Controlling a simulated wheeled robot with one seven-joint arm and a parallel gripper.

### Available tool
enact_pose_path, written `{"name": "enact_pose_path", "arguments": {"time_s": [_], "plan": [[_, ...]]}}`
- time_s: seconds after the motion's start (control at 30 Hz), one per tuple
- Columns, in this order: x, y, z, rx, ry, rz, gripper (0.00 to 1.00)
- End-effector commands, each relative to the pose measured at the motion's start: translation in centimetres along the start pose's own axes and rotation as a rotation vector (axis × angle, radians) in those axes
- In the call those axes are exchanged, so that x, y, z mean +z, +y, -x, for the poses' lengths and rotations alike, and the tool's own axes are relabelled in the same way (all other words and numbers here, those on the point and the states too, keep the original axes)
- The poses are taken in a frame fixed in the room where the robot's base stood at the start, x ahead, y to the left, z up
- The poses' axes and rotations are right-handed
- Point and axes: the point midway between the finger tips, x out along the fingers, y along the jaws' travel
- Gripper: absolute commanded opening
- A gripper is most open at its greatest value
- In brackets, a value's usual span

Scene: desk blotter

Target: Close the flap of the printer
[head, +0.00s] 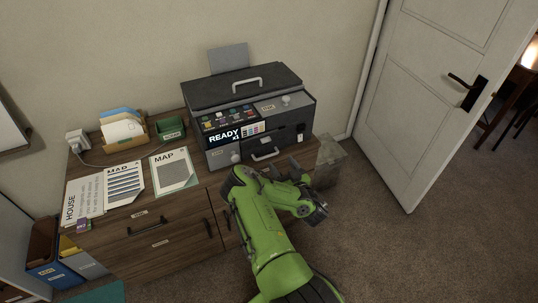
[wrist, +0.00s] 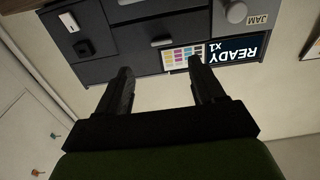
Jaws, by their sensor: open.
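The dark grey printer (head: 290,115) stands on the wooden cabinet, with a handled lid (head: 225,92) on top. Its front has a lit "READY x1" screen (head: 224,133), a colour chart and a lower panel with a pale handle (head: 265,155). I cannot tell which panel is the flap or how far it stands open. My gripper (head: 281,169) is low in front of the printer, partly hidden by my green arm. In the wrist view the printer front (wrist: 130,38) appears upside down. There my gripper (wrist: 160,70) has its two fingers apart, with nothing between them.
The wooden cabinet (head: 165,235) carries map papers (head: 174,170), a green box (head: 171,130) and a letter holder (head: 122,128) left of the printer. A translucent bin (head: 330,160) stands at its right end. The white door (head: 430,90) is at right; carpet there is clear.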

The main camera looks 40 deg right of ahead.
Motion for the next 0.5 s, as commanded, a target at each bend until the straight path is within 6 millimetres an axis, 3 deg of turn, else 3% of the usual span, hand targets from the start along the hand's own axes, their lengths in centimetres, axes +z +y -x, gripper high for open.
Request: {"name": "enact_pose_path", "arguments": {"time_s": [0.07, 0.3, 0.5], "plan": [[0.5, -0.3, -0.6, -0.002, 0.009, 0.003, 0.68], [-0.1, -0.3, -6.7, -0.002, 0.014, -0.002, 0.68], [-0.1, -0.2, -10.2, 0.001, 0.011, -0.002, 0.68]]}}
